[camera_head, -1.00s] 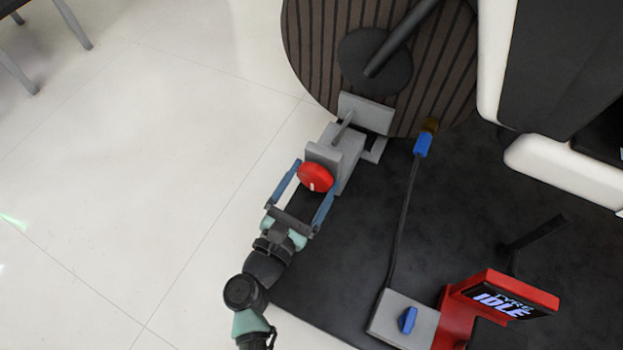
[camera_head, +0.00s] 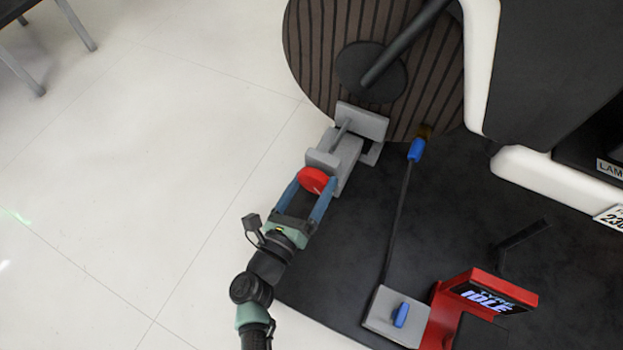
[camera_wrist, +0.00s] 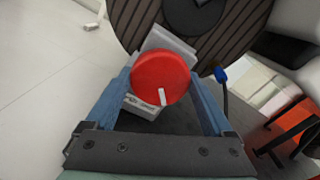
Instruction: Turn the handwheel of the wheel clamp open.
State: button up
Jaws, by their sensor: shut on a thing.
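The red handwheel (camera_head: 313,180) sits on the near end of the grey wheel clamp (camera_head: 345,152). In the wrist view the handwheel (camera_wrist: 161,78) faces me, with a white mark at its lower edge, slightly right of centre. My gripper (camera_head: 311,184) has its two blue fingers on either side of the handwheel, shut on it. In the wrist view my gripper's fingers (camera_wrist: 160,85) flank the rim left and right. The clamp's grey plate stands against the brown ribbed tyre (camera_head: 310,55). The screw behind the handwheel is mostly hidden.
A red stand with a screen reading "IDLE" (camera_head: 490,294) and a grey box with a blue knob (camera_head: 400,314) stand at lower right. A cable runs to a blue plug (camera_head: 416,150). Pale floor (camera_head: 150,190) on the left is clear.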

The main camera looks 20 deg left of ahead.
jog(key=n+p, duration=0.1)
jog(key=n, duration=0.2)
jog(key=shift+r+n+p, duration=0.1)
jog(key=shift+n+p, duration=0.25)
jog(key=shift+n, duration=0.05)
jog(key=n+p, duration=0.1)
jog(key=n, duration=0.2)
jog(key=shift+n, duration=0.3)
jog(key=n+p, duration=0.2)
jog(key=n, duration=0.4)
jog(key=n+p, duration=0.2)
jog(key=n, duration=0.5)
jog(key=shift+s+n, duration=0.1)
jog(key=shift+n, duration=0.2)
jog(key=n+p, duration=0.1)
jog(key=n, duration=0.5)
jog(key=shift+n, duration=0.4)
jog(key=o, duration=1.1)
